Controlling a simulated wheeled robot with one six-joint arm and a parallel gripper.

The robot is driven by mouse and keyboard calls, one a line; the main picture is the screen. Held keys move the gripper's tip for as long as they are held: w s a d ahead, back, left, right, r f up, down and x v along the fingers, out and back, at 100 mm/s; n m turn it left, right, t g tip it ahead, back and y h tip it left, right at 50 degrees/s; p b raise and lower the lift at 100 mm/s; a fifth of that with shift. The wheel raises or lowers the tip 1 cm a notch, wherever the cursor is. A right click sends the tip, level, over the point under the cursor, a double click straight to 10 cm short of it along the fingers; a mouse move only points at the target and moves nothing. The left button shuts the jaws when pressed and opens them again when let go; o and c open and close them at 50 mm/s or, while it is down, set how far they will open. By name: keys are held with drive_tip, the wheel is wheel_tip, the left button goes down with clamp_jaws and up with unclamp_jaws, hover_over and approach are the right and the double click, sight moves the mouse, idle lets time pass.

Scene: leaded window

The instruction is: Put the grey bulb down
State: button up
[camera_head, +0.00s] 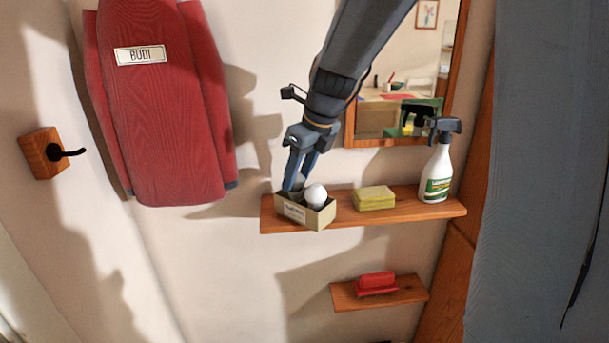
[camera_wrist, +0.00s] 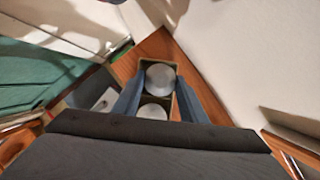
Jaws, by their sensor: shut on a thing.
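My gripper (camera_head: 297,182) points down into the left part of a small cardboard box (camera_head: 291,212) on the upper wooden shelf. It is shut on the grey bulb (camera_head: 299,184), which is mostly hidden by the fingers and the box wall. A white bulb (camera_head: 316,194) stands in the box's right part, close beside the fingers. In the wrist view, the grey bulb (camera_wrist: 160,76) shows as a round grey shape between my fingertips. A second round top (camera_wrist: 153,114) lies nearer my palm, past a divider. Whether the grey bulb touches the box floor cannot be seen.
A yellow sponge (camera_head: 374,198) and a spray bottle (camera_head: 437,165) stand right of the box on the shelf (camera_head: 405,205). A mirror (camera_head: 450,60) hangs above. A red brush (camera_head: 376,283) lies on a lower shelf (camera_head: 413,294). A red garment (camera_head: 160,110) hangs left.

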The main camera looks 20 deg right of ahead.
drive_tip(key=shift+d+f, duration=0.1)
drive_tip(key=shift+f, duration=0.3)
drive_tip(key=shift+s+r, duration=0.1)
drive_tip(key=shift+a+f, duration=0.3)
drive_tip(key=shift+a, duration=0.1)
drive_tip(key=o, duration=1)
drive_tip(key=shift+d, duration=0.15)
drive_tip(key=shift+r, duration=0.1)
drive_tip(key=shift+r, duration=0.2)
drive_tip(key=b+v, duration=0.1)
drive_tip(key=v, duration=1.1)
